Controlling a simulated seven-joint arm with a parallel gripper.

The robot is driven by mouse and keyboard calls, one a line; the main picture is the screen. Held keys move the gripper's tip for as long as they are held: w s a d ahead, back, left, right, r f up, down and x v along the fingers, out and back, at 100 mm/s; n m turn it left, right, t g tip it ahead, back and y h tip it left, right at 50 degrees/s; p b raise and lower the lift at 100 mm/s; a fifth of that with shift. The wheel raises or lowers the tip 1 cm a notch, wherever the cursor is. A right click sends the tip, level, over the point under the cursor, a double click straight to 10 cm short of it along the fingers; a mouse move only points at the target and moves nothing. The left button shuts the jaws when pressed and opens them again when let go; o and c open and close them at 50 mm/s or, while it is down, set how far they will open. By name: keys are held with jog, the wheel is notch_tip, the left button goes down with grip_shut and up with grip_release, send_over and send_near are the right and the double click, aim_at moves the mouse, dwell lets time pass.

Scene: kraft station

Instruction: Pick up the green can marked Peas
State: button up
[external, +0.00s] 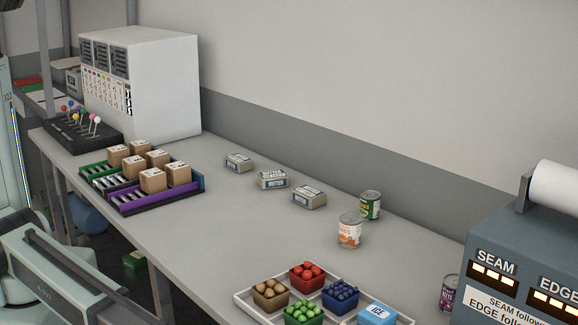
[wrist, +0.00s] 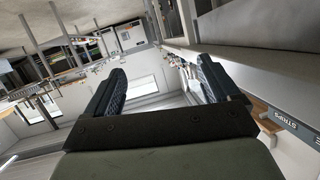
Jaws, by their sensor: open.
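The green can (external: 370,205) stands upright on the grey table (external: 235,215), toward the right of the external view. Its label is too small to read. A white and orange can (external: 349,231) stands upright just in front of it and to its left. My gripper (wrist: 160,82) is open and empty in the wrist view, with its two dark fingers apart. The wrist view looks out across the room, and no can shows in it. My gripper's fingers are not in the external view; only part of my arm shows at the lower left, well away from the green can.
Several butter boxes (external: 273,180) lie left of the cans. A white tray (external: 245,298) with fruit punnets and a blue ice pack (external: 377,314) lies in front. A purple can (external: 449,292) stands beside the grey SEAM machine (external: 495,235). Brown cartons (external: 152,180) sit in racks at left.

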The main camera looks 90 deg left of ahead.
jog(key=w+a+r+n+t, duration=0.25)
jog(key=a+r, duration=0.35)
jog(key=r, duration=1)
jog(key=w+a+r+n+t, duration=0.2)
jog(key=w+a+r+t, duration=0.3)
jog(key=r, duration=1.1)
jog(key=w+a+r+n+t, duration=0.1)
jog(key=w+a+r+n, duration=0.15)
jog(key=a+r, duration=0.9)
jog(key=w+a+f+n+g, duration=0.2)
jog(key=w+a+n+g, duration=0.1)
jog(key=a+g, duration=0.5)
jog(key=n+g+y, duration=0.9)
jog(key=n+g, duration=0.3)
jog(key=n, duration=0.6)
send_near(370, 205)
jog(key=a+r, duration=0.2)
jog(key=a, duration=0.1)
jog(key=shift+w+a+f, duration=0.1)
jog(key=shift+w, duration=0.2)
notch_tip(370, 205, down, 13)
jog(key=shift+f, duration=0.1)
